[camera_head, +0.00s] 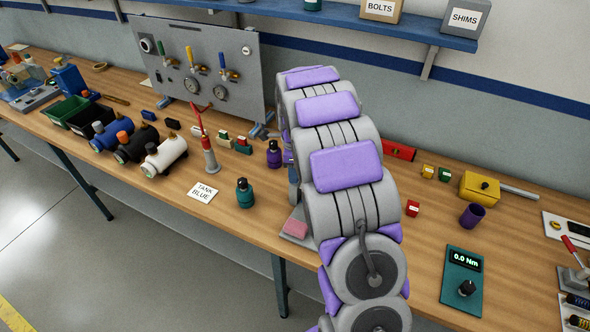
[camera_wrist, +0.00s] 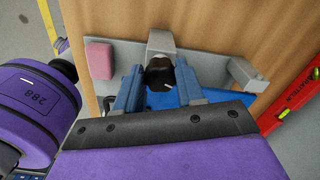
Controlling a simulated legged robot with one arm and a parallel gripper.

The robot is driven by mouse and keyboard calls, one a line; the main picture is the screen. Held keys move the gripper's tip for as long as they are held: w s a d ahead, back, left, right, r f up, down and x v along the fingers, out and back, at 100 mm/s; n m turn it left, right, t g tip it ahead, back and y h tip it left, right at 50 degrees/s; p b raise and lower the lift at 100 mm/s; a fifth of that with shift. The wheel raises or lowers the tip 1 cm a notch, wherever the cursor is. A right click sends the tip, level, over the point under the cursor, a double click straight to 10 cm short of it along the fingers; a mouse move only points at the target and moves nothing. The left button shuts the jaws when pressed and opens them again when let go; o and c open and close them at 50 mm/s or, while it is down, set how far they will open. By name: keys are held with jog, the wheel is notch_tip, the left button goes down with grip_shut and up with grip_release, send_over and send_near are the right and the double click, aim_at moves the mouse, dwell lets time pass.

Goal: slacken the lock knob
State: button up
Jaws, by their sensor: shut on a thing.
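In the wrist view, the two blue fingers of my gripper (camera_wrist: 158,70) are shut on a dark round knob (camera_wrist: 159,77), one finger on each side. The knob bears a small pale mark and sits in front of a grey block (camera_wrist: 162,42) on a grey metal fixture (camera_wrist: 126,53). Much of the knob's sides is hidden by the fingers. In the head view, my arm covers the knob and nearly all of the fixture; only a grey plate corner shows, with a pink block (camera_head: 296,228) on it.
A grey bracket (camera_wrist: 245,75) stands right of the fingers, and a red level (camera_wrist: 296,98) lies beyond it. In the head view, a teal bottle (camera_head: 245,193) and a purple bottle (camera_head: 274,154) stand left of my arm. A torque tester (camera_head: 461,290) lies to the right.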

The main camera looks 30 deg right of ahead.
jog(key=shift+a, duration=0.2)
jog(key=shift+c, duration=0.7)
jog(key=shift+d, duration=0.1)
jog(key=shift+c, duration=1.1)
jog(key=shift+r+n+p, duration=0.15)
jog(key=shift+n+p, duration=0.5)
jog(key=shift+n, duration=0.15)
jog(key=shift+n+p, duration=0.3)
jog(key=shift+n, duration=0.5)
jog(key=o, duration=1)
jog(key=shift+d, duration=0.25)
jog(key=shift+o, duration=0.2)
